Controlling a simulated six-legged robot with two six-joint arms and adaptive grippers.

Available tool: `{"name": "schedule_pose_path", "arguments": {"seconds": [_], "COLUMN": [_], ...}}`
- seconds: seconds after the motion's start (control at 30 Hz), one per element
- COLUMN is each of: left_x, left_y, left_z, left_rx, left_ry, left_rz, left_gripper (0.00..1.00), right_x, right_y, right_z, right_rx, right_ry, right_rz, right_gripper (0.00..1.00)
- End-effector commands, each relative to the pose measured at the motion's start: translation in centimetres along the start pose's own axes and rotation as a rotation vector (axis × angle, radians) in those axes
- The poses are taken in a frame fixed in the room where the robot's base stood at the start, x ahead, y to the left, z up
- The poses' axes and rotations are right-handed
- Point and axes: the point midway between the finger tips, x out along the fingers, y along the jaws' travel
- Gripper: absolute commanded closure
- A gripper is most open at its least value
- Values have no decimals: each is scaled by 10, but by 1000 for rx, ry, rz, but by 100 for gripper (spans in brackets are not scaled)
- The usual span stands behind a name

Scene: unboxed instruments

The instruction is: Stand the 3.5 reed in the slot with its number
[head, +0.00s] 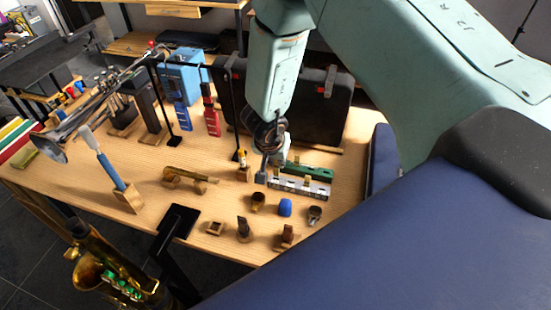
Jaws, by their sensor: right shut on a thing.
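My right gripper (270,158) comes down from above at the left end of a low slotted reed holder. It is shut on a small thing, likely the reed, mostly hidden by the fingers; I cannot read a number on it. The holder has a pale front strip with dark marks (300,187) and a green part (312,170) behind it. A small tan piece stands up in the holder, near its middle. The slot numbers are too small to read. My left gripper is not in view.
A small wooden block (243,174) with a yellowish piece stands just left of the gripper. In front are a brass-coloured cup (258,202), a blue cap (285,208) and small wooden stands. A black case (310,108) stands behind. A trumpet (105,95) is at left.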

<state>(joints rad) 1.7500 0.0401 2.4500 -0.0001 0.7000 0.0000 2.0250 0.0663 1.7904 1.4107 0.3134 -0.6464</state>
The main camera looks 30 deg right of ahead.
Motion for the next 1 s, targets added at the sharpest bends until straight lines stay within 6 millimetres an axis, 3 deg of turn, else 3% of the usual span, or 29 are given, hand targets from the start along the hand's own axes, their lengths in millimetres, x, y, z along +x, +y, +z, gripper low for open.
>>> {"name": "schedule_pose_path", "arguments": {"seconds": [1.0], "left_x": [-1], "left_y": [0], "left_z": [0], "left_rx": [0], "left_ry": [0], "left_rz": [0], "left_gripper": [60], "right_x": [8], "right_y": [0], "right_z": [3], "right_rx": [0], "right_ry": [0], "right_rz": [0], "right_gripper": [94]}}
